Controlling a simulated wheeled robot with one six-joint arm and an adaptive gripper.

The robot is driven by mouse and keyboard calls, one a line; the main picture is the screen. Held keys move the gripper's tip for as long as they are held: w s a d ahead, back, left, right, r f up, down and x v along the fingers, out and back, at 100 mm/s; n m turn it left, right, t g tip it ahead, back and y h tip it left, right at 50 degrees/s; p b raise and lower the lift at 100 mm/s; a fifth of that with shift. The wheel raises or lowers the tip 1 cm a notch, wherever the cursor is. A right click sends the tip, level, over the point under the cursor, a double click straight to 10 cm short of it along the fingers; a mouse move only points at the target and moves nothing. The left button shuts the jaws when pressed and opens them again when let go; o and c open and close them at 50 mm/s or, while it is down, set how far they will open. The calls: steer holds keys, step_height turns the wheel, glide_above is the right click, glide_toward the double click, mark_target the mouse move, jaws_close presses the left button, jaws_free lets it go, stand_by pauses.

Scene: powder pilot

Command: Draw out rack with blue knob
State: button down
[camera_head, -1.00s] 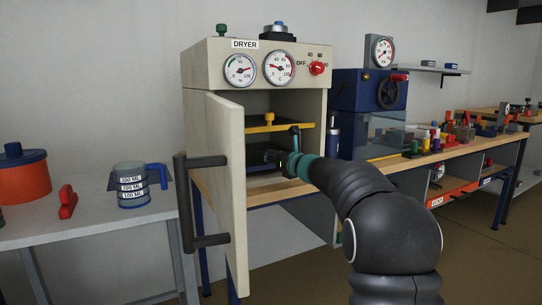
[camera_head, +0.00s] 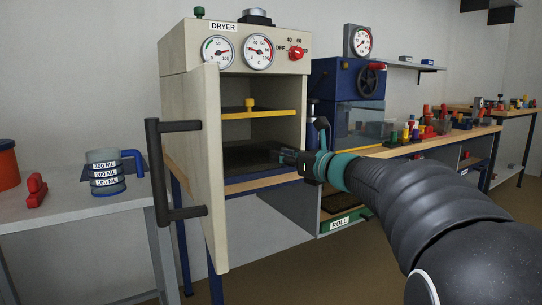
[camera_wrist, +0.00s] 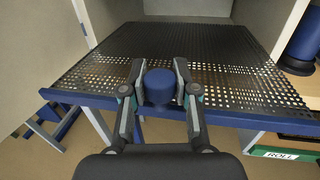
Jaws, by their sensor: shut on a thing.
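The dark perforated rack (camera_wrist: 100,70) has a blue front bar and a blue knob (camera_wrist: 158,88) at its front middle. In the wrist view the rack sticks partly out past the dryer's side walls, its rear still inside. My gripper (camera_wrist: 159,72) is shut on the blue knob, one finger on each side. In the head view the rack (camera_head: 245,157) is the lower one in the dryer (camera_head: 175,45), and my gripper (camera_head: 288,157) is at its front right. The knob is hidden there.
A yellow rack with a yellow knob (camera_head: 250,104) sits above. The dryer door (camera_head: 208,150) with its black handle (camera_head: 160,170) stands open at the left. A green drawer labelled ROLL (camera_head: 342,222) is below the bench at the right. Open floor lies in front.

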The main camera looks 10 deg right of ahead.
steer(key=shift+a+v, duration=0.1)
steer(key=shift+v, duration=0.85)
steer(key=shift+a+v, duration=0.15)
steer(key=shift+v, duration=0.8)
steer(key=shift+s, duration=0.15)
steer(key=c, duration=0.8)
jaws_free()
steer(key=shift+d, duration=0.2)
steer(key=shift+c, duration=0.2)
steer(key=shift+a, duration=0.15)
steer(key=shift+s, duration=0.1)
steer(key=v, duration=1.2)
